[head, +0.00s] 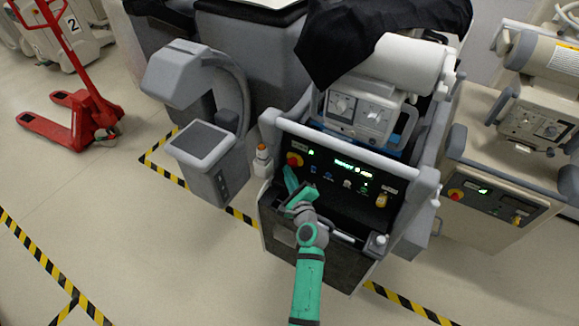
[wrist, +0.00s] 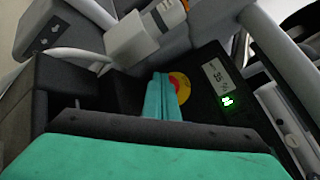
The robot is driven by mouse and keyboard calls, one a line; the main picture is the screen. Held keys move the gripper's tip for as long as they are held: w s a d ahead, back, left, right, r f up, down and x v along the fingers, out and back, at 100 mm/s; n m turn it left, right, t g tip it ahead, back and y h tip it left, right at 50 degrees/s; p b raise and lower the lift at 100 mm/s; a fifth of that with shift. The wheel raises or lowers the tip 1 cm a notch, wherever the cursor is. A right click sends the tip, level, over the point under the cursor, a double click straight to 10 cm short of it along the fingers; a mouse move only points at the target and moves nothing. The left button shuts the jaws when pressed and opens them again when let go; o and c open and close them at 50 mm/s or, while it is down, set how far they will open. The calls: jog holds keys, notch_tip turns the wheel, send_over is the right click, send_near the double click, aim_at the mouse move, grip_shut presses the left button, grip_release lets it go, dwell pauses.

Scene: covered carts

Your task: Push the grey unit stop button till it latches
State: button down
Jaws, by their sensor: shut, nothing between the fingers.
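The grey unit (head: 269,211) stands in the middle of the head view, with a dark control panel facing me. Its stop button (head: 294,159), red on a yellow ring, is at the panel's left end. My gripper (head: 291,180) is shut and empty, its teal fingers just below the button in the head view. In the wrist view the closed fingertips (wrist: 160,76) overlap the left part of the stop button (wrist: 183,86), hiding some of it. I cannot tell whether they touch it, or whether the button is pressed in.
The panel also carries a lit green display (head: 353,168) and a yellow part (head: 381,200). A beige unit (head: 481,238) at the right has its own red button (head: 455,194). A grey machine (head: 205,130) stands close at the left. A red pallet jack (head: 85,115) is farther left. The left floor is open.

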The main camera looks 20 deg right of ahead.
dwell(0.4)
jog(key=shift+s+a, duration=0.5)
jog(key=shift+a, duration=0.1)
jog(key=shift+s+a, duration=0.8)
jog(key=shift+a, duration=0.2)
jog(key=shift+s+a, duration=0.75)
jog(key=shift+a, duration=0.25)
jog(key=s+a+f+n+g, duration=0.1)
jog(key=s+a+f+n, duration=0.15)
jog(key=s+n, duration=0.4)
jog(key=s+a+f+n, duration=0.2)
jog(key=s+a+n, duration=0.1)
jog(key=s, duration=0.7)
jog(key=s+a+f+n+g, duration=0.1)
jog(key=s+a+f+n, duration=0.2)
jog(key=s, duration=0.5)
jog(key=s+a+r+n+y, duration=0.1)
jog(key=s+a+r+n, duration=0.4)
jog(key=s+n, duration=0.2)
jog(key=s+a+r+n, duration=0.5)
jog(key=s+n, duration=0.3)
jog(key=s, duration=0.3)
jog(key=shift+s+a+r+y, duration=0.25)
jog(key=shift+r+y, duration=0.15)
jog(key=shift+r, duration=0.25)
